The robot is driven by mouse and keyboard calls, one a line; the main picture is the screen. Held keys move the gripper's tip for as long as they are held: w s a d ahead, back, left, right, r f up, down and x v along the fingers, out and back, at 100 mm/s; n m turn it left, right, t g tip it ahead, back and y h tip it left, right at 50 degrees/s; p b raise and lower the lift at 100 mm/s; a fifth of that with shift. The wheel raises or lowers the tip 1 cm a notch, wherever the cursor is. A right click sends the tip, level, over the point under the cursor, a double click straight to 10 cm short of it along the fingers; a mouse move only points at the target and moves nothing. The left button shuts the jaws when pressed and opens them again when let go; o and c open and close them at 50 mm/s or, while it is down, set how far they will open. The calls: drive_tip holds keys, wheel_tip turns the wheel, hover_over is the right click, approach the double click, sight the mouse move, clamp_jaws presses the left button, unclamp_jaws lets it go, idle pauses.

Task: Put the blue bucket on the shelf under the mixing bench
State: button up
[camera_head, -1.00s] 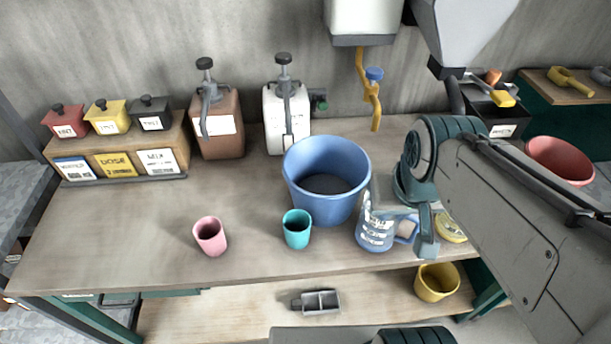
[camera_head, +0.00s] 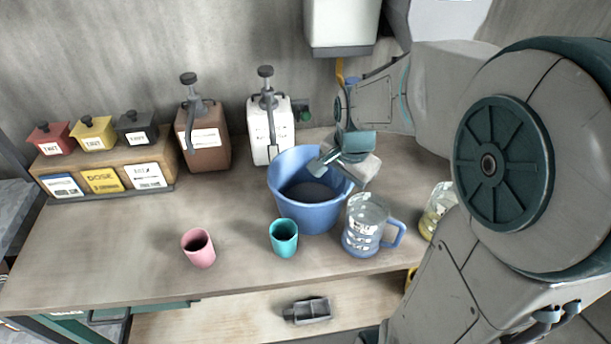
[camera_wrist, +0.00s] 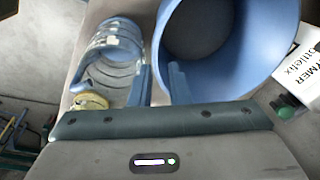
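The blue bucket (camera_head: 290,205) stands upright on the mixing bench (camera_head: 110,245), with dark grey content inside. It also fills the upper right of the wrist view (camera_wrist: 275,60). My gripper (camera_head: 322,165) is at the bucket's right rim in the head view. In the wrist view my gripper's two fingers (camera_wrist: 162,84) are apart, one over the bucket's inside and one outside its wall. Whether they touch the wall I cannot tell. The shelf (camera_head: 225,322) under the bench shows below the front edge.
A blue-handled jug (camera_head: 362,235) stands close to the bucket's right. A teal cup (camera_head: 284,240) and a pink cup (camera_head: 198,250) stand in front and left. A grey divided holder (camera_head: 308,311) lies on the shelf. Pump containers (camera_head: 270,135) stand behind.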

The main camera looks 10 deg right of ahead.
sight(337, 205)
drive_tip(key=shift+w+f+p, duration=0.2)
drive_tip(key=shift+w+f, duration=0.1)
drive_tip(key=shift+f, duration=1.35)
drive_tip(key=shift+w+f+p, duration=0.25)
drive_tip(key=shift+w+f, duration=0.05)
drive_tip(key=shift+f, duration=1.35)
drive_tip(key=shift+w+f+p, duration=0.2)
drive_tip(key=shift+w+f, duration=0.1)
drive_tip(key=shift+f, duration=1.35)
clamp_jaws()
drive_tip(key=shift+w+r, duration=0.15)
